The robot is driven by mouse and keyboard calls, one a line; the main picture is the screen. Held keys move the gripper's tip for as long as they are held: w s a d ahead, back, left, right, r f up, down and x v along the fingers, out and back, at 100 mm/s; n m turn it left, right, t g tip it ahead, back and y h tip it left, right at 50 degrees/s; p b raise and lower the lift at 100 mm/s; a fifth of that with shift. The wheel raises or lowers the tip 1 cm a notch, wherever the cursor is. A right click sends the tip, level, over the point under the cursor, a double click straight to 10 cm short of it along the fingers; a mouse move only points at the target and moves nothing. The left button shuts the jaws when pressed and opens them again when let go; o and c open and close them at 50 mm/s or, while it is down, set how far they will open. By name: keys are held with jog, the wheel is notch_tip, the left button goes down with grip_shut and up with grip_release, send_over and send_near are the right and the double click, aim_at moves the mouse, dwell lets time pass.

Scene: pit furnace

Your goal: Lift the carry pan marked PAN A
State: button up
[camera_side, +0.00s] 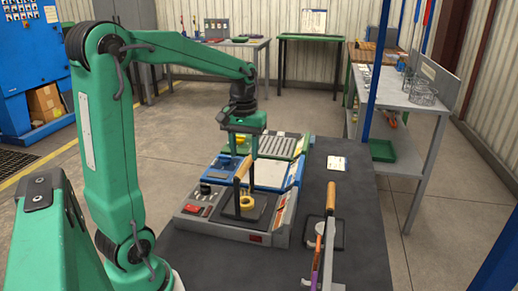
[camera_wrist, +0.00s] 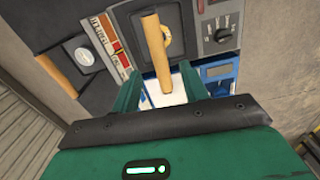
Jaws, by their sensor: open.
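A dark square pan (camera_side: 251,214) with a yellow ring and an upright wooden handle (camera_side: 244,172) sits on the grey front section of the work unit. It also shows in the wrist view as a dark plate (camera_wrist: 178,18), with its handle (camera_wrist: 157,52) pointing toward the camera. I cannot read a PAN A mark. My gripper (camera_side: 244,148) is open above the pan, its fingers near the handle's top. In the wrist view the handle appears between the two green fingers (camera_wrist: 160,78); I cannot tell whether they touch it.
Blue (camera_side: 265,174) and green (camera_side: 284,146) sections lie behind the grey one. A blue post (camera_side: 377,80) and a shelf bench (camera_side: 412,95) stand farther right.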

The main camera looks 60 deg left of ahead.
aim_at(244, 165)
jog(key=shift+f, duration=0.35)
jog(key=shift+f, duration=0.1)
jog(key=shift+s+d+f, duration=0.1)
jog(key=shift+f, duration=2.4)
jog(key=shift+c, duration=0.2)
grip_shut()
